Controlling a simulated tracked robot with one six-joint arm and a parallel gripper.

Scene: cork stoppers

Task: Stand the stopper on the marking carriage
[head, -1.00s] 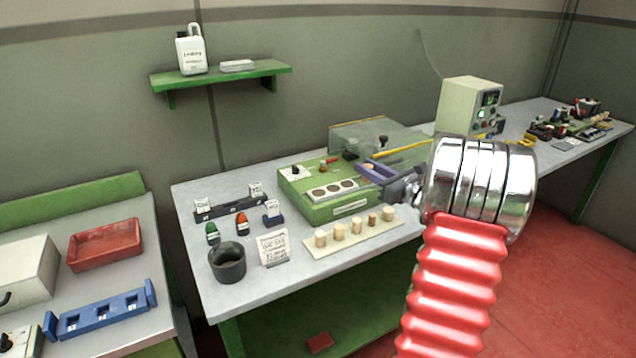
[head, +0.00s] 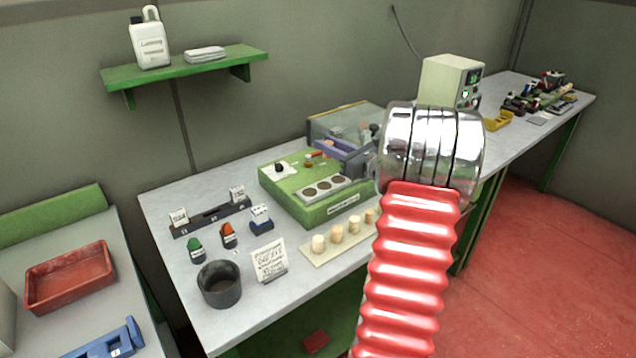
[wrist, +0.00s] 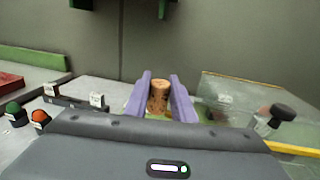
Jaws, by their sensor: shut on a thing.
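My gripper (head: 330,149) has purple fingers and is over the back right of the green machine (head: 333,208). In the wrist view its fingers are closed on a brown, speckled cork stopper (wrist: 159,97), which stands roughly upright between them. In the head view the held stopper is hard to make out. The green machine has a pale plate (head: 345,181) with three dark round spots, and knobs on top. A clear guard (head: 322,127) stands behind it. I cannot tell for certain which part is the marking carriage.
Several pale stoppers stand on a cream strip (head: 312,255) in front of the machine, partly hidden by my arm. A dark cup (head: 220,290), a written card (head: 269,262) and green and orange-topped bottles stand at left. The clear guard is close to my gripper.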

